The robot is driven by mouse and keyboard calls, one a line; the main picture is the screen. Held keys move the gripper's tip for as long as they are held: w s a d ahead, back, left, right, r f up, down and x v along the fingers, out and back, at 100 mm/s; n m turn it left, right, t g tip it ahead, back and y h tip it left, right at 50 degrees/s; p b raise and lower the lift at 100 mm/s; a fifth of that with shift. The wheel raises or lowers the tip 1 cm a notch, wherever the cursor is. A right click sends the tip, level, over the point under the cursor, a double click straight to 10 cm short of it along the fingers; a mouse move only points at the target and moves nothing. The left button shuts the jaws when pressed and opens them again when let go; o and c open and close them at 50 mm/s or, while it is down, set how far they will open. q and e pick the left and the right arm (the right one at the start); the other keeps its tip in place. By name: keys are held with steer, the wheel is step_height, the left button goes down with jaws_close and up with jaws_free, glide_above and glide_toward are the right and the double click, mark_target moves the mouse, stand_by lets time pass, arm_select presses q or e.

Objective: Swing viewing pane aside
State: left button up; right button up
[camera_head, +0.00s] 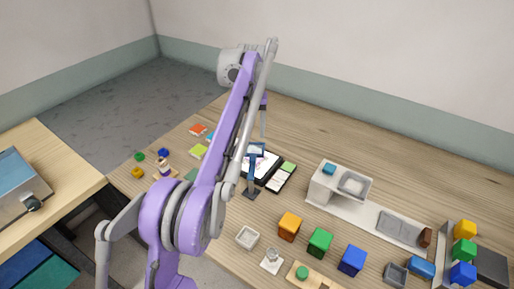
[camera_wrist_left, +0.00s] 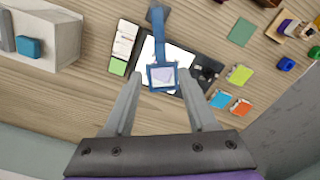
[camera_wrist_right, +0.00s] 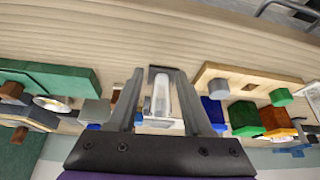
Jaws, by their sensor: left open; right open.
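The viewing pane (camera_head: 256,149) is a small blue square frame on a blue arm that rises from a dark base (camera_head: 251,192). It stands over a dark board with a white sheet (camera_head: 264,165). In the left wrist view, the pane (camera_wrist_left: 163,88) appears between the open fingertips of my left gripper (camera_wrist_left: 161,75), with a gap on each side. In the head view, my left gripper (camera_head: 263,125) points down just above the pane. My right gripper (camera_wrist_right: 158,73) is open, and a pale grey object (camera_wrist_right: 161,95) appears between its fingers.
A narrow card with a green end (camera_head: 288,167) lies right of the board. Several coloured tiles (camera_head: 199,151) lie on its left. A white stand (camera_head: 325,184) is to the right. Orange (camera_head: 289,226), green (camera_head: 320,242) and blue (camera_head: 352,260) blocks line the front.

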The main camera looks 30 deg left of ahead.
mark_target(253, 157)
arm_select(q)
steer(key=f, duration=0.4)
steer(key=f+b, duration=0.1)
steer(key=f, duration=0.3)
steer(key=shift+s+f, duration=0.2)
steer(key=shift+f, duration=0.1)
arm_select(e)
steer(key=shift+s+f, duration=0.4)
steer(key=shift+f, duration=0.4)
arm_select(q)
steer(key=shift+f, duration=0.8)
jaws_close()
